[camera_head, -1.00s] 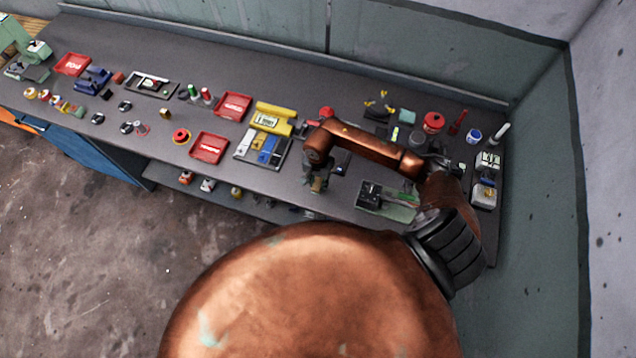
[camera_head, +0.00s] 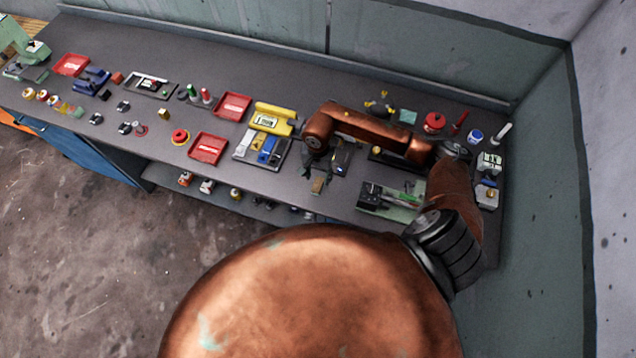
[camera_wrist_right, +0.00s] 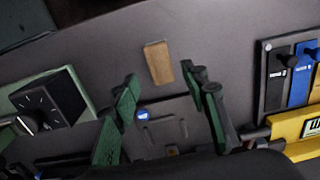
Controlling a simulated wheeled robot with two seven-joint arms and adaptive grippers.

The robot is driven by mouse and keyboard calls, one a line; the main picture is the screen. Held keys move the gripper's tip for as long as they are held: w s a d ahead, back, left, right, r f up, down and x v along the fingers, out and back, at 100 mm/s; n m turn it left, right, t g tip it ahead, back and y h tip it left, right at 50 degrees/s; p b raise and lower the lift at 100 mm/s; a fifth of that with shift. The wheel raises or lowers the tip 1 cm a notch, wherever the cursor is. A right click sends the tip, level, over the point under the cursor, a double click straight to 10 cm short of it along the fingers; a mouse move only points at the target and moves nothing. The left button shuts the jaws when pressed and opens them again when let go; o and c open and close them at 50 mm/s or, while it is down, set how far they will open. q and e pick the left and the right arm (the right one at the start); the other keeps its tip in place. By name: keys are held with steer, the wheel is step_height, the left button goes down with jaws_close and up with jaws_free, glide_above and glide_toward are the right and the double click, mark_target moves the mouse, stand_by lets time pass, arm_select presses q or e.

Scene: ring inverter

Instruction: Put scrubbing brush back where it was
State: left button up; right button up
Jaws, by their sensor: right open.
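The scrubbing brush appears to be the small tan block (camera_head: 318,185) lying on the grey workbench near its front edge. In the right wrist view the tan block (camera_wrist_right: 158,62) lies flat on bare bench, just beyond the fingertips. My right gripper (camera_head: 314,166) is over the bench beside the block, on its far side from the front edge. In the wrist view the green fingers of my right gripper (camera_wrist_right: 160,85) are spread apart with nothing between them. A dark tray (camera_wrist_right: 165,132) with recesses lies below the fingers. My left gripper is not in view.
A green-based device with a black block (camera_head: 385,203) stands to the right of the block. A tray with blue and yellow pieces (camera_head: 240,153) is to the left, near a yellow holder (camera_head: 270,116).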

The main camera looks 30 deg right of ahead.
mark_target(318, 184)
step_height(318, 184, up, 6)
steer(key=shift+f+b, duration=0.15)
steer(key=shift+b, duration=0.35)
steer(key=shift+f, duration=0.1)
